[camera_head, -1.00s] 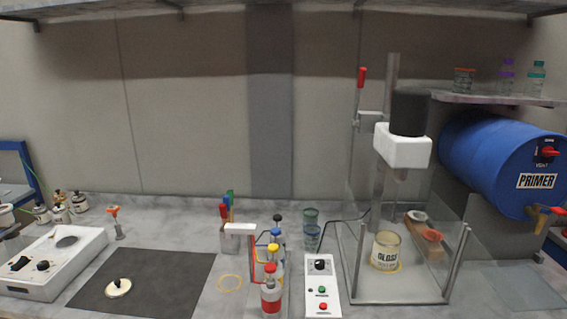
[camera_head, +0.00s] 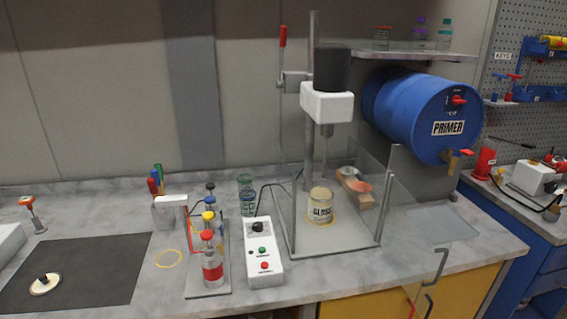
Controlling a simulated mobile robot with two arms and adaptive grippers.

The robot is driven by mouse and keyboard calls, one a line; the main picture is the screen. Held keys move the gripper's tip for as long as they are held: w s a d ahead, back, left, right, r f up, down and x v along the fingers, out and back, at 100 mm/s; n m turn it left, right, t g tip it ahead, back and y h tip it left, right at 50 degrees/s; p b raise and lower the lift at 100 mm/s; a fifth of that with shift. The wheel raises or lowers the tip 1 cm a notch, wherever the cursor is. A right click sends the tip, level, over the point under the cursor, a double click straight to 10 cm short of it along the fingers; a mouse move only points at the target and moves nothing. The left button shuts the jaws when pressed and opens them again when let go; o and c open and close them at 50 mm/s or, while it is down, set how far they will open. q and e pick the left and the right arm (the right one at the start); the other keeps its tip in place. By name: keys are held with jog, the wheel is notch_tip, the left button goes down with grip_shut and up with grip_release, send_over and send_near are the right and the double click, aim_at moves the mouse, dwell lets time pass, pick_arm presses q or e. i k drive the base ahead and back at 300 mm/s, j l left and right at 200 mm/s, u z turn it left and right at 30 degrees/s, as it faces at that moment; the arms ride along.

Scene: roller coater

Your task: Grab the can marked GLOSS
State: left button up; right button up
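The can marked GLOSS (camera_head: 320,208) is a cream can with a dark label. It stands upright on the base of the mixer stand (camera_head: 331,238), under the mixer's white head (camera_head: 327,103) and shaft. Clear panels stand around the base, with one at the left and one at the right of the can. Neither of my grippers shows in the head view.
A white control box (camera_head: 263,252) and a rack of bottles (camera_head: 211,265) stand left of the mixer. A blue PRIMER drum (camera_head: 420,112) is at the right. A black mat (camera_head: 85,268) lies at the left. A clear sheet (camera_head: 443,222) lies right of the mixer.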

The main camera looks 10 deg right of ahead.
aim_at(320, 200)
jog(key=l+u, duration=0.4)
jog(key=l, duration=2.45)
jog(key=k, duration=0.1)
